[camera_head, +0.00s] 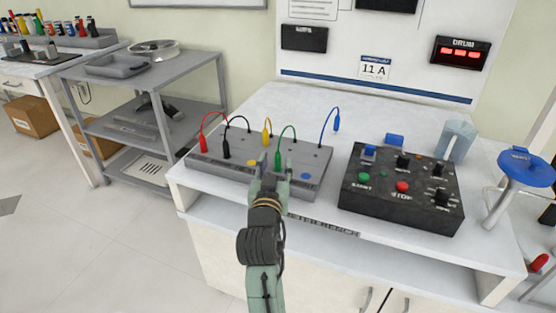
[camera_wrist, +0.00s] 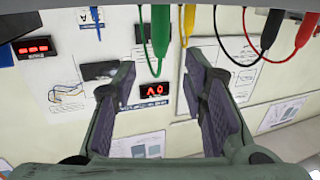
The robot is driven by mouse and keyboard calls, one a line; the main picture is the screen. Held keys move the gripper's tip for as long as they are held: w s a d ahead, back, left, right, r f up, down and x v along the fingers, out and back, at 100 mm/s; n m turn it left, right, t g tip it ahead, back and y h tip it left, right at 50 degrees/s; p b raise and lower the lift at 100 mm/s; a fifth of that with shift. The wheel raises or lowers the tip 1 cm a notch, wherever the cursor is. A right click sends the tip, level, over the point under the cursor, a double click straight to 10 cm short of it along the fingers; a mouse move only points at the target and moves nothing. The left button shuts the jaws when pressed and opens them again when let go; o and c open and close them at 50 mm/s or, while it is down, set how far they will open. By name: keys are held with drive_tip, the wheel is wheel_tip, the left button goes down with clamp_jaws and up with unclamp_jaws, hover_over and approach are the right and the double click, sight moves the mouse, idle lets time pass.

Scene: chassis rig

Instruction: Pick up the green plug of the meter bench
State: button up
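The green plug (camera_head: 278,159) stands on the grey meter bench (camera_head: 225,167), its green lead arching up behind it. My gripper (camera_head: 273,178) is right in front of it and hides part of the bench. In the wrist view, my gripper (camera_wrist: 160,85) is open, with a clear gap between its two fingers. The green plug (camera_wrist: 160,30) shows there at the top, in line with the gap and not gripped. I cannot tell how far it is from the fingertips.
Red (camera_head: 202,143), black (camera_head: 226,149), yellow (camera_head: 267,139) and blue (camera_head: 336,123) plugs are on or above the bench. A black control box (camera_head: 402,190) with knobs and buttons stands right of it. A grey cup (camera_head: 456,140) stands behind. Bare tabletop (camera_head: 270,105) lies at the back.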

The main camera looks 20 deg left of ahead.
sight(278, 155)
drive_tip(key=p+x, duration=0.2)
drive_tip(key=x, duration=0.3)
drive_tip(key=shift+w+a+f, duration=0.1)
drive_tip(key=shift+w, duration=0.3)
drive_tip(key=shift+c, duration=0.6)
clamp_jaws()
